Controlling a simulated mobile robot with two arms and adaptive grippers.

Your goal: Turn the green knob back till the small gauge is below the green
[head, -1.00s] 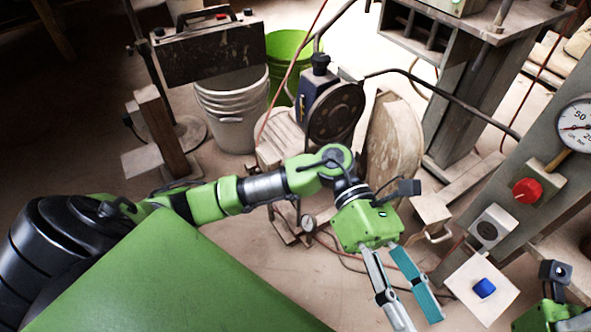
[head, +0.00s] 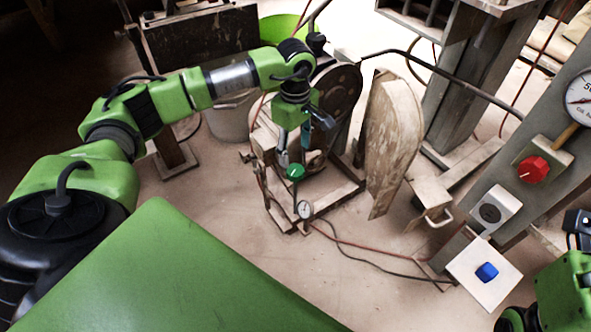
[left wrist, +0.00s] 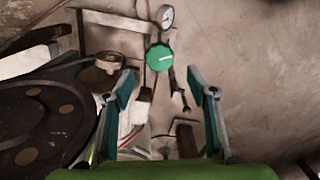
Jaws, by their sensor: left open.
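The green knob (head: 295,172) is round, with a pale line across its face in the left wrist view (left wrist: 159,57). The small gauge (head: 305,209) has a white dial and sits just beyond the knob in the left wrist view (left wrist: 165,16). Its needle and green band are too small to read. My left gripper (head: 291,157) points down at the knob. In the left wrist view its open fingers (left wrist: 162,80) stand to either side of the knob, apart from it and holding nothing. Of my right arm only a part shows at the lower right; its fingers are outside the picture.
A dark round wheel (left wrist: 40,125) lies close to the left finger side. A red knob (head: 533,169), a large gauge (head: 580,95) and a blue button (head: 486,271) are at the right.

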